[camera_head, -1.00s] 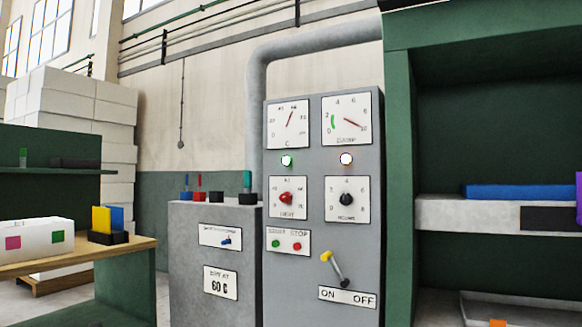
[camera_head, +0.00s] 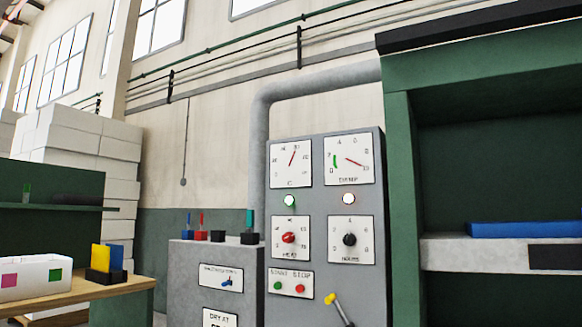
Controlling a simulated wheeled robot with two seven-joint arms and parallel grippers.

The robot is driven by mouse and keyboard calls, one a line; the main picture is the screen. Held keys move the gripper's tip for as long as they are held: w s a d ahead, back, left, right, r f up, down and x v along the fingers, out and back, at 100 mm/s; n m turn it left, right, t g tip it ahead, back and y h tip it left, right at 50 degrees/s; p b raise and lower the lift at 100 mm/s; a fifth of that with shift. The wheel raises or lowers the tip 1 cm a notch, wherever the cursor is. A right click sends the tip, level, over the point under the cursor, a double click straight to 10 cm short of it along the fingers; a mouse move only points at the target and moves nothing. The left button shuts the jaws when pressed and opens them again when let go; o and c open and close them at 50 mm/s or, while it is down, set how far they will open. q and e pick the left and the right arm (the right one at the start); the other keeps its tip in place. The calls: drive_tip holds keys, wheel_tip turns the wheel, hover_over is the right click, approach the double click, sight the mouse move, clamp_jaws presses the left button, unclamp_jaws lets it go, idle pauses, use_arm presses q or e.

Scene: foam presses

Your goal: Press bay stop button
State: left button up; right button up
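A grey control cabinet (camera_head: 327,250) stands in the middle of the view. On it is a white plate labelled START STOP (camera_head: 291,282). The green start button (camera_head: 278,286) is on the plate's left and the red stop button (camera_head: 300,288) on its right. No gripper is in view and nothing touches the buttons.
Above the plate are a red heat knob (camera_head: 288,238), a black knob (camera_head: 350,239), two lit lamps and two dials. A yellow-tipped lever (camera_head: 331,299) is at lower right. Green shelving (camera_head: 403,200) stands right of the cabinet, a wooden table (camera_head: 70,297) at left.

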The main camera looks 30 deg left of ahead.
use_arm(q)
clamp_jaws()
idle(1.6)
